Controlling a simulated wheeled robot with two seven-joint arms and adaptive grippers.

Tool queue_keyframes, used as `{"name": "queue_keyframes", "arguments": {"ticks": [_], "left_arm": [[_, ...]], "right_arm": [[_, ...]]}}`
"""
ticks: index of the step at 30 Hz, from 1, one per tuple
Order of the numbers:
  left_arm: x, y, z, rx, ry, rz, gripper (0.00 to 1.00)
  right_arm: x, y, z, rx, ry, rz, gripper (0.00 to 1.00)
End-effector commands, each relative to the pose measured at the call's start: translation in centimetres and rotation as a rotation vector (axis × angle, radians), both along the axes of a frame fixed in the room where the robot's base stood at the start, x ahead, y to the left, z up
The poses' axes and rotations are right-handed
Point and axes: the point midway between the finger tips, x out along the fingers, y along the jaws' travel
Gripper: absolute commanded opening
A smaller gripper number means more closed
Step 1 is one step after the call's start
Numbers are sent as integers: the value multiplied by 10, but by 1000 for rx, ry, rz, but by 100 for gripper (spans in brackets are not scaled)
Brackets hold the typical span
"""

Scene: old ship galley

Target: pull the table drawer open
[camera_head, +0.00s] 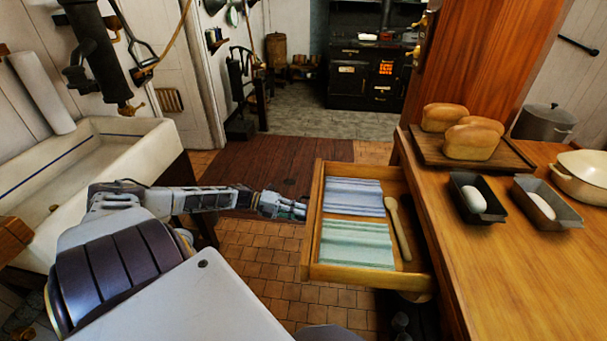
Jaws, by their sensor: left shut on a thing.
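The table drawer (366,276) stands well out from the left side of the wooden table (510,265). Inside it lie a blue striped cloth (355,197), a green striped cloth (357,244) and a wooden spoon (398,228). My left gripper (298,211) is at the middle of the drawer's front panel, shut on its handle. The handle itself is hidden by the fingers. My right gripper is not in view.
On the table are bread loaves on a board (425,150), two dark tins (476,210) with dough, a cream pan (585,178) and a grey pot (541,122). A white sink (95,200) stands at left. Tiled floor (262,255) lies clear between sink and drawer.

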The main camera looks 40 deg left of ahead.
Motion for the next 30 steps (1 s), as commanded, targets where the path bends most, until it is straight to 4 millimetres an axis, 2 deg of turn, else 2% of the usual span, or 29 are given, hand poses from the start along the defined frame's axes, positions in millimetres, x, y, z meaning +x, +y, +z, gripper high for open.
{"name": "queue_keyframes", "arguments": {"ticks": [1,12,13,17,30], "left_arm": [[-5,-2,-4,0,6,-8,0],[-5,-1,-5,1,7,-8,0],[-5,-1,-5,1,7,-8,15],[-5,-2,-5,-1,6,-9,32],[-3,1,-1,0,2,-3,33]], "right_arm": [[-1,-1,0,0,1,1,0],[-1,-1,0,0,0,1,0],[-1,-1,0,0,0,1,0],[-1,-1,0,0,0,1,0],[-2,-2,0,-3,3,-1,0]]}}
